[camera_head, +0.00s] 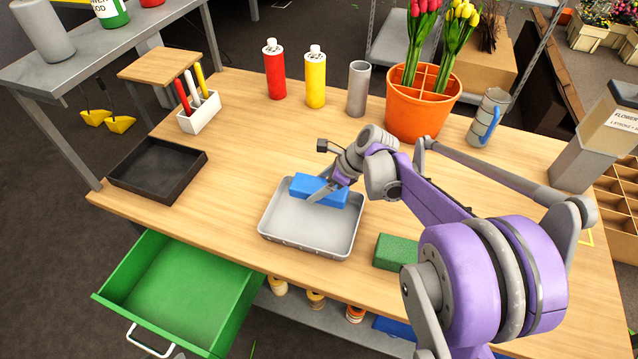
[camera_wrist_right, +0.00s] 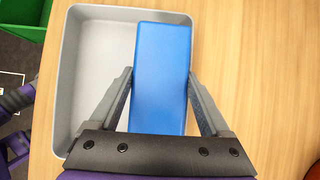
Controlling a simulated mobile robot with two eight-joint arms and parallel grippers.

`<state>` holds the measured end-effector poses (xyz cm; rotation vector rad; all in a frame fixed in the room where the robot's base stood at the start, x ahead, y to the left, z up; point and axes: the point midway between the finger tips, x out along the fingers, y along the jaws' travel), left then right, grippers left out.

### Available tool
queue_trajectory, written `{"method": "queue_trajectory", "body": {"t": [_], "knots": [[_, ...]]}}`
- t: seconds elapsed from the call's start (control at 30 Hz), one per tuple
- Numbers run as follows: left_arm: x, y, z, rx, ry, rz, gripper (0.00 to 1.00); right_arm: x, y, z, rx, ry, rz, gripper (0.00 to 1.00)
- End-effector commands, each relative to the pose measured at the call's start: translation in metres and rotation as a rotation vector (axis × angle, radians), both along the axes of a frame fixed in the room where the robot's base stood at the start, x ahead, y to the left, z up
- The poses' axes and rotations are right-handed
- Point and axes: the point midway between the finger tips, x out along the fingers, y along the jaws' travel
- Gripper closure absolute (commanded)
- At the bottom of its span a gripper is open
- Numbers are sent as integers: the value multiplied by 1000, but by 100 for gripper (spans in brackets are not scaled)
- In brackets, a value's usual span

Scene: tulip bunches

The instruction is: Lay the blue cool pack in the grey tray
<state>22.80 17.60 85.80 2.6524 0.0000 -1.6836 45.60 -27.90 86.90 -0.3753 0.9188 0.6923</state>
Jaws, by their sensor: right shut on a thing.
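The blue cool pack (camera_head: 328,194) is a flat blue block held between the fingers of my right gripper (camera_head: 328,188). In the right wrist view the pack (camera_wrist_right: 163,75) fills the space between the two fingertips. The grey tray (camera_head: 309,235) stands on the wooden table. The pack is over the tray's far part; in the wrist view it covers the tray's right side. I cannot tell whether the pack touches the tray floor. The tray also shows in the wrist view (camera_wrist_right: 95,70). My left gripper is not in view.
A green block (camera_head: 397,252) lies to the right of the tray. A black tray (camera_head: 157,170) is to the left, and an open green drawer (camera_head: 180,290) hangs below the table edge. Bottles (camera_head: 274,72), a grey cylinder (camera_head: 358,88) and an orange pot (camera_head: 420,112) with tulips stand behind.

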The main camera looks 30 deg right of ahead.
Motion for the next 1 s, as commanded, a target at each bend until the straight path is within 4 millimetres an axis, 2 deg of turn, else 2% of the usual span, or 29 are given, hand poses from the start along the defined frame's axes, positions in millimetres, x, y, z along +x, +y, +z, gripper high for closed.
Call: {"method": "queue_trajectory", "body": {"t": [0.13,0.43,0.47,0.53,0.83,1.0], "knots": [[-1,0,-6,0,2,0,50,0,0,-7,1,-1,0,97],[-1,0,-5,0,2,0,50,0,0,-7,1,-1,0,97],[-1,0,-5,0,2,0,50,0,0,-7,1,-1,0,14],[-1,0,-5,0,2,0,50,0,0,-7,1,-1,0,1],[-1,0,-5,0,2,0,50,-1,-2,-5,-1,-1,-1,0],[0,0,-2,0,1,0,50,-11,-10,15,1,1,-3,0]]}}
